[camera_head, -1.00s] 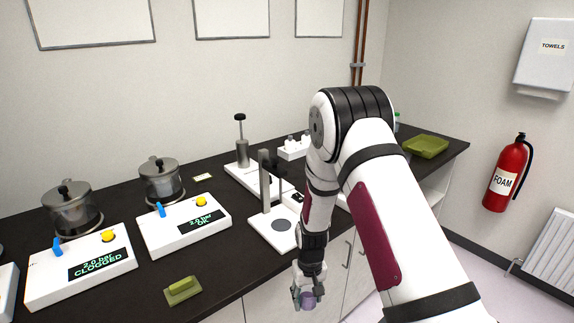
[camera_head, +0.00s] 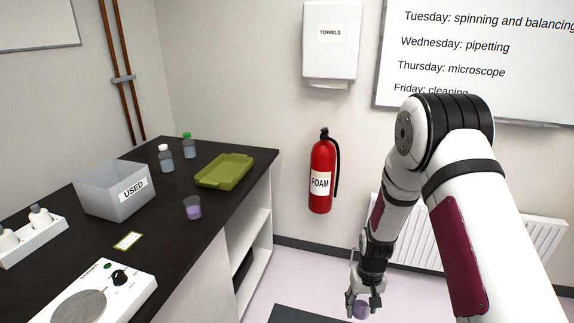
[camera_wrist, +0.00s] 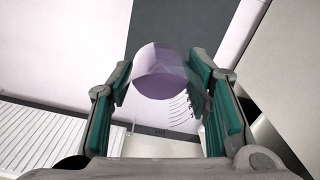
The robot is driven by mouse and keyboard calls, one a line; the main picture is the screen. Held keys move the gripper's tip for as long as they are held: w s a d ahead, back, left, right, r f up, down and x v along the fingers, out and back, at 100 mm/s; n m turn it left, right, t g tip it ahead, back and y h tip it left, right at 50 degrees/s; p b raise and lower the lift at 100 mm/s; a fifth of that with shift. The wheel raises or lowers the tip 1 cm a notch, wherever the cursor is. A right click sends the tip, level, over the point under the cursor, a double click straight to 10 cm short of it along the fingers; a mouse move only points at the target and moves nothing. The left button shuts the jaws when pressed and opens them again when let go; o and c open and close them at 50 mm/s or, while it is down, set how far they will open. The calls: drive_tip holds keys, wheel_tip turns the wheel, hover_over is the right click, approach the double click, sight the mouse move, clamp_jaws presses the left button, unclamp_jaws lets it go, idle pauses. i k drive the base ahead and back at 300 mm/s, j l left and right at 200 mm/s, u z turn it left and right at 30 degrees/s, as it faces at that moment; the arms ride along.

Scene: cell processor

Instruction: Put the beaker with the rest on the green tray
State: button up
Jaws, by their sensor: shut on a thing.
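My gripper (camera_head: 364,300) is shut on a clear beaker (camera_head: 362,311) with purple contents. It holds the beaker out over the floor, to the right of the bench. In the wrist view the held beaker (camera_wrist: 163,78) sits between the green-padded fingers (camera_wrist: 165,88). The green tray (camera_head: 236,160) lies at the far right end of the dark bench and looks empty. Another beaker (camera_head: 193,209) with purple contents stands on the bench in front of the tray.
A grey USED bin (camera_head: 100,195), a white-capped bottle (camera_head: 166,160) and a green-capped bottle (camera_head: 189,148) stand left of the tray. A white device (camera_head: 125,295) is at the near bench edge. A red extinguisher (camera_head: 321,175) hangs on the wall. Open shelves are under the bench end.

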sight(226, 174)
drive_tip(key=i+l, duration=0.15)
drive_tip(key=i, duration=0.3)
drive_tip(key=i+l, duration=0.1)
drive_tip(key=i, duration=0.35)
drive_tip(key=i+l, duration=0.15)
drive_tip(key=i, duration=0.3)
drive_tip(key=i+l+u, duration=0.2)
drive_tip(key=i+u, duration=0.25)
drive_tip(key=i+l+u, duration=0.85)
drive_tip(key=k+j, duration=0.05)
